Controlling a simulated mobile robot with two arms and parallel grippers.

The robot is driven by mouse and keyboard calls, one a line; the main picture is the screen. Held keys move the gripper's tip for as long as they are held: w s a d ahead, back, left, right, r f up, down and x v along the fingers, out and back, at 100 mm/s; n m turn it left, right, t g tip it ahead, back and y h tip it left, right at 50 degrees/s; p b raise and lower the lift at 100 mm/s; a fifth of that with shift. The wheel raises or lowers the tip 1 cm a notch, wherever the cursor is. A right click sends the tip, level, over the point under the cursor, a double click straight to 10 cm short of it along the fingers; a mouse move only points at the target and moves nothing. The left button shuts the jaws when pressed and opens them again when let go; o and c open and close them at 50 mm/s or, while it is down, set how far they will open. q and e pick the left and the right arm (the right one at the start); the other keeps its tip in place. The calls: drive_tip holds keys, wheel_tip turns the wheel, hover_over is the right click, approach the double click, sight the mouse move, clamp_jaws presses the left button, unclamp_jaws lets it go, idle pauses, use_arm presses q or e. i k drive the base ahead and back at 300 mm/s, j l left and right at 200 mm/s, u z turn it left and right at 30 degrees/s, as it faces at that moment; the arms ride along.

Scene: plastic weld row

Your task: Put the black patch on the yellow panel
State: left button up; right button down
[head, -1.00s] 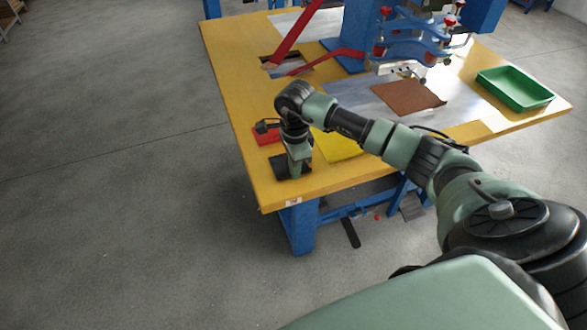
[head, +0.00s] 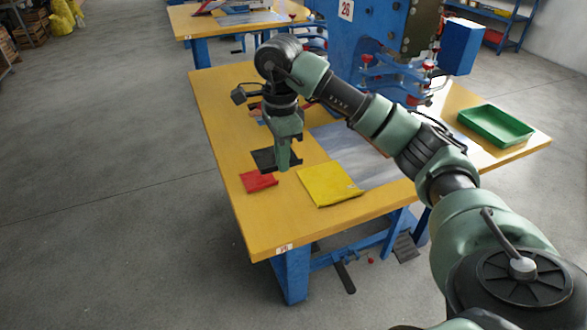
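The black patch (head: 264,157) is in the fingers of my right gripper (head: 284,166). It hangs roughly flat above the table and appears just behind the red patch (head: 258,181) in the head view. The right gripper points down and is shut on the patch's edge; the fingertips are small in view. The yellow panel (head: 325,186) lies flat on the table, to the right of and nearer than the held patch, with clear space between them. My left gripper is not in view.
The yellow-topped table (head: 285,225) has a bare front-left area. A blue welding machine (head: 350,45) stands at the back. A green tray (head: 495,127) sits at the right. My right arm hides part of the grey plate (head: 335,140).

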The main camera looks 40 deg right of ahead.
sight(323, 175)
drive_tip(key=l+u, duration=0.15)
drive_tip(key=l, duration=0.3)
drive_tip(key=k+l+u, duration=0.15)
drive_tip(key=l, duration=0.35)
drive_tip(key=k+l+u, duration=0.15)
drive_tip(key=l, duration=0.3)
drive_tip(key=l+u, duration=0.15)
drive_tip(key=l, duration=0.3)
drive_tip(key=k, duration=0.05)
